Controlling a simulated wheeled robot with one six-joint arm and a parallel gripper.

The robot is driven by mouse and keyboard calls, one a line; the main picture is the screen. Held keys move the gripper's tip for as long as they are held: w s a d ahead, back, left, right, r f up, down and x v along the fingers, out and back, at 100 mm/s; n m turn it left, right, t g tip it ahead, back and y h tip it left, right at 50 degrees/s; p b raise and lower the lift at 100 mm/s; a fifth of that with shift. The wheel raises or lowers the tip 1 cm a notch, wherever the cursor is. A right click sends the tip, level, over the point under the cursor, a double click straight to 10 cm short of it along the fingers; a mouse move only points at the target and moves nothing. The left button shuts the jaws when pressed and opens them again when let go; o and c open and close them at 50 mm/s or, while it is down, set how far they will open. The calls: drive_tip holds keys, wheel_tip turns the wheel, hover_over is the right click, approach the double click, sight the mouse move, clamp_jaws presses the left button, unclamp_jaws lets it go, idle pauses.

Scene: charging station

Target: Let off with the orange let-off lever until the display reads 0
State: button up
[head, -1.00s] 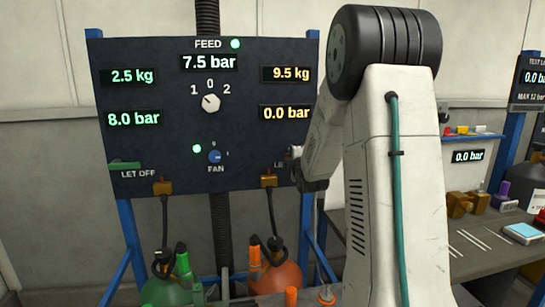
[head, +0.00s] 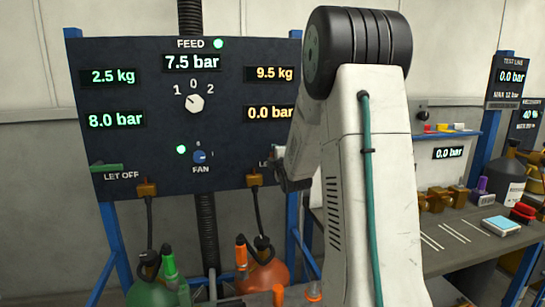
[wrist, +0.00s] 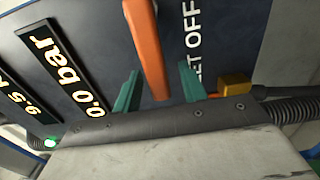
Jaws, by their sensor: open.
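The orange let-off lever (wrist: 147,45) shows in the wrist view, lying between the two green fingers of my gripper (wrist: 159,75). The fingers are open, with a gap on each side of the lever; contact is not visible. In the head view my gripper is at the panel's right edge, largely hidden by my arm, and the orange lever is not clearly visible there. The orange-lettered pressure display (head: 268,112) reads 0.0 bar; it also shows in the wrist view (wrist: 90,93). The orange-lettered weight display (head: 268,75) above it reads 9.5 kg.
The dark panel (head: 130,160) also carries a green lever (head: 106,168), a feed knob (head: 194,103) and a fan knob (head: 199,157). Green (head: 152,293) and orange (head: 268,274) bottles stand below. A workbench (head: 450,245) with small parts stands at right.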

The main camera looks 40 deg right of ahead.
drive_tip(key=v, duration=0.7)
drive_tip(key=shift+s, duration=0.15)
idle(0.3)
wheel_tip(320, 180, down, 8)
drive_tip(key=s+m+g+y, duration=0.2)
drive_tip(key=s+m+g, duration=0.1)
drive_tip(key=m+g, duration=0.15)
drive_tip(key=s+a+f+m+g+y, duration=0.3)
drive_tip(key=s+a+m+g, duration=0.25)
drive_tip(key=a, duration=0.45)
drive_tip(key=s+a+r+m+g+y, duration=0.1)
drive_tip(key=s+a+r, duration=0.3)
drive_tip(key=s+a, duration=0.7)
drive_tip(key=s+a+r+m+g+y, duration=0.1)
drive_tip(key=s+a+r+g+y, duration=0.2)
drive_tip(key=s+a, duration=0.8)
drive_tip(key=shift+a+r, duration=0.75)
drive_tip(key=shift+a, duration=1)
